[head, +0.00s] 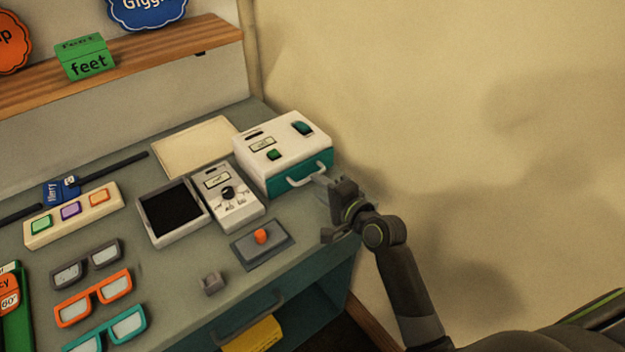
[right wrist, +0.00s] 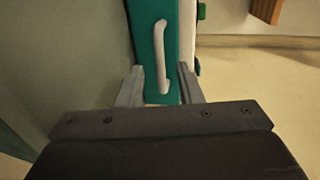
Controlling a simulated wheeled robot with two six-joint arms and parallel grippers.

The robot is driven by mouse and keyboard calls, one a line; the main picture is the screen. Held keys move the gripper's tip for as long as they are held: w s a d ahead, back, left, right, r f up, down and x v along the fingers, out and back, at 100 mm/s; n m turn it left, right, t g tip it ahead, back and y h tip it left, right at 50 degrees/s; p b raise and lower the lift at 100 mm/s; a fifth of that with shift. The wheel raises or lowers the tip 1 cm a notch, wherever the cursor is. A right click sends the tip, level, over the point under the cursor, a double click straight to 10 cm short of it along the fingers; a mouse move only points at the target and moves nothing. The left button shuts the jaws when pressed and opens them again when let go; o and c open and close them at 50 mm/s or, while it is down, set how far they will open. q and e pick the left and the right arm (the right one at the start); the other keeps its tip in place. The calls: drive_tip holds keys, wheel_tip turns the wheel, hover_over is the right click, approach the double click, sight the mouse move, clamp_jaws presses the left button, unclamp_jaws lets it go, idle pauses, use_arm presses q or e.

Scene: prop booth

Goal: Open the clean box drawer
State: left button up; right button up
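The clean box (head: 284,143) is a white-topped box with a teal drawer front (head: 300,175) at the back right of the desk. The drawer looks shut. Its pale bar handle (head: 306,174) faces my right gripper (head: 327,207). In the right wrist view the handle (right wrist: 161,55) stands upright in the picture on the teal front. The open fingers of the right gripper (right wrist: 160,85) lie to either side of the handle's lower end, apart from each other. I cannot tell whether they touch it. My left gripper is not in view.
A white dial device (head: 235,197), a dark-lined tray (head: 172,212) and a grey plate with an orange knob (head: 262,250) sit left of the box. Several glasses frames (head: 93,298) lie at front left. A wall (head: 440,110) rises close on the right.

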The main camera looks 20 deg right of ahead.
sight(294, 165)
drive_tip(key=shift+x, duration=1.8)
drive_tip(key=shift+c, duration=0.2)
clamp_jaws()
